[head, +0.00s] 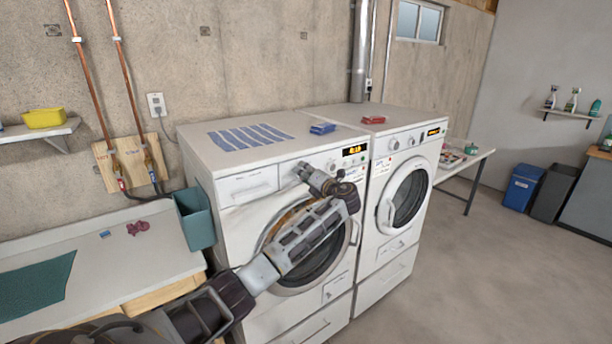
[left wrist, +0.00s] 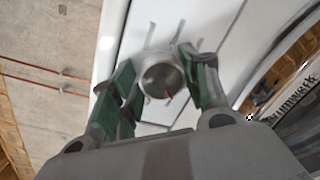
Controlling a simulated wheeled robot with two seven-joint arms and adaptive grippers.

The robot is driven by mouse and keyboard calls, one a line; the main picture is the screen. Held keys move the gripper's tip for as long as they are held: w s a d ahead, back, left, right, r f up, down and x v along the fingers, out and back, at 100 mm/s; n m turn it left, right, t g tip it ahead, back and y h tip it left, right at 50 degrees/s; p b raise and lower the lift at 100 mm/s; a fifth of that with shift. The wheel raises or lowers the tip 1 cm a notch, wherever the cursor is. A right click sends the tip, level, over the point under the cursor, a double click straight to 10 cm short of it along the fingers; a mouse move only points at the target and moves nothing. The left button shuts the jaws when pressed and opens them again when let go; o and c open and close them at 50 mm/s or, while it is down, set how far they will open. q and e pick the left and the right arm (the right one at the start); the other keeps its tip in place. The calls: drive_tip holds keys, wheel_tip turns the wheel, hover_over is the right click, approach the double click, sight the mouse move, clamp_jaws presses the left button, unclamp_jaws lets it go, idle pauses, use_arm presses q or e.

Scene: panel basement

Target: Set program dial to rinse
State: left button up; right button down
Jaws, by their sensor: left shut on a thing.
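The program dial (left wrist: 162,79) is a round silver knob with a small red mark, on the white front panel of the left machine (head: 235,186). In the left wrist view it sits between the green-padded fingers of my left gripper (head: 304,171), which is shut on it. In the head view the gripper reaches the panel between the drawer and the lit display (head: 354,150), and it mostly hides the dial. The program labels around the dial are too small to read. My right gripper is not in view.
A second front-loading machine (head: 416,143) stands close at the right. A striped blue cloth (head: 250,137), a blue item (head: 322,128) and a red item (head: 374,119) lie on top. A teal bin (head: 195,218) and a counter (head: 140,260) are at the left.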

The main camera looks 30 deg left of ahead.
use_arm(q)
drive_tip(key=shift+f+m, duration=0.3)
drive_tip(key=shift+m, duration=0.1)
drive_tip(key=o, duration=1)
drive_tip(key=shift+r, duration=0.2)
drive_tip(key=shift+v, duration=6)
drive_tip(key=shift+n, duration=0.3)
